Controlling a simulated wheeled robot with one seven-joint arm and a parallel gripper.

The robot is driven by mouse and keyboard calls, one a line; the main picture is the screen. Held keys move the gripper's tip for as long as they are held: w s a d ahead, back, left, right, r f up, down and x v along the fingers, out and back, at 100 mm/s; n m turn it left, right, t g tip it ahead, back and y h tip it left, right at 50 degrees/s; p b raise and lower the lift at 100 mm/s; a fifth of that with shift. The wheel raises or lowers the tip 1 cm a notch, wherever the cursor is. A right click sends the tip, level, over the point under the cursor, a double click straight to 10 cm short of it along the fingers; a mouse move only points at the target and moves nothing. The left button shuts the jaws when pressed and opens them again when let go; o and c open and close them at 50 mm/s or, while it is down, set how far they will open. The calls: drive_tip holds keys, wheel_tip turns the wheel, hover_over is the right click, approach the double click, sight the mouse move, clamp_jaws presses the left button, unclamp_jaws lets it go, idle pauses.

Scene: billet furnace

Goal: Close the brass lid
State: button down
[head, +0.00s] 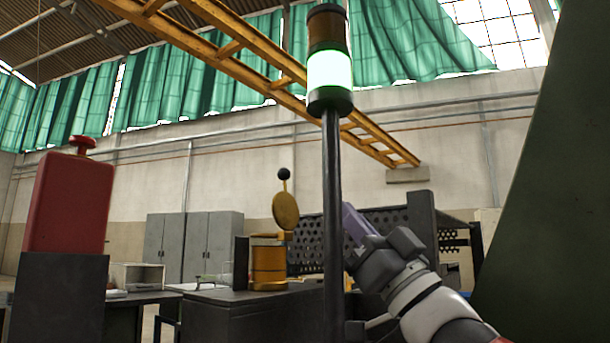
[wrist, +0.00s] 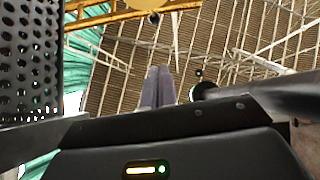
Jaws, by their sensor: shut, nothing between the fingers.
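The brass lid (head: 286,210) is a round disc with a black ball knob (head: 284,174) on a stem above it. It stands raised, nearly upright, over the brass canister (head: 268,264) on a dark bench. My gripper (head: 349,222) is shut and empty, to the right of the lid and apart from it in the head view, partly behind the dark pole. In the wrist view the fingers (wrist: 158,86) point up side by side. A yellow-brass round edge (wrist: 146,4) shows at the top of that view, perhaps the lid.
A signal lamp with a lit green band (head: 330,70) stands on a dark pole (head: 332,200) in front of my arm. A perforated dark panel (head: 390,224) is behind my gripper. A red box (head: 68,203) stands at left. Open air lies above the bench.

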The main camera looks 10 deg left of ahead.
sight(286, 198)
drive_tip(key=w+a+r+p, duration=0.3)
drive_tip(key=a+r, duration=0.3)
drive_tip(key=a, duration=0.2)
drive_tip(key=shift+w+a+r, duration=0.25)
drive_tip(key=shift+w+r, duration=0.05)
drive_tip(key=shift+w, duration=0.55)
